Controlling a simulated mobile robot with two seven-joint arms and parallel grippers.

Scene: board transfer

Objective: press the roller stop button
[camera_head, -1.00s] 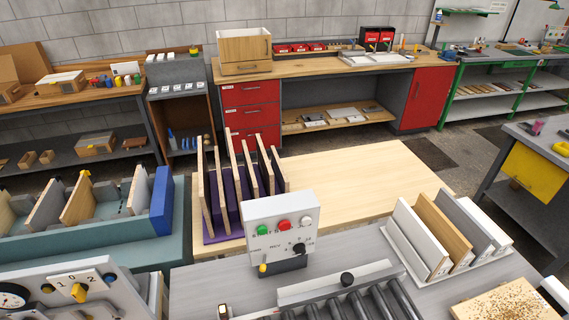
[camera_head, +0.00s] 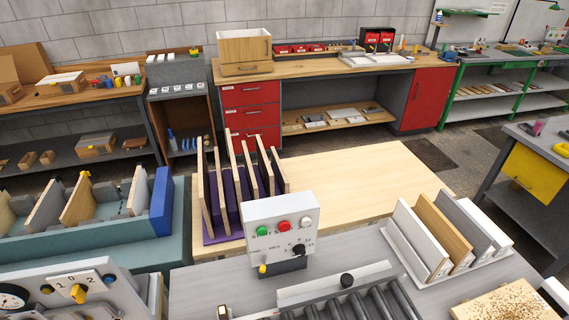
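The roller control box (camera_head: 281,226) is a light grey panel standing at the back of the roller table. On its face are a green button (camera_head: 262,231), a red button (camera_head: 284,226) to the right of it, a small pale knob or lamp at the right, and a black rotary knob (camera_head: 298,250) below. A yellow knob (camera_head: 263,269) shows at its lower left. The labels are too small to read surely. Rollers (camera_head: 365,303) lie in front of the box. Neither of my grippers is in view.
A purple rack (camera_head: 223,231) with upright boards stands behind the box to the left. A white rack (camera_head: 405,256) of boards stands at the right. A teal bin (camera_head: 120,235) with boards is at the left. The wooden table (camera_head: 370,172) behind is largely clear.

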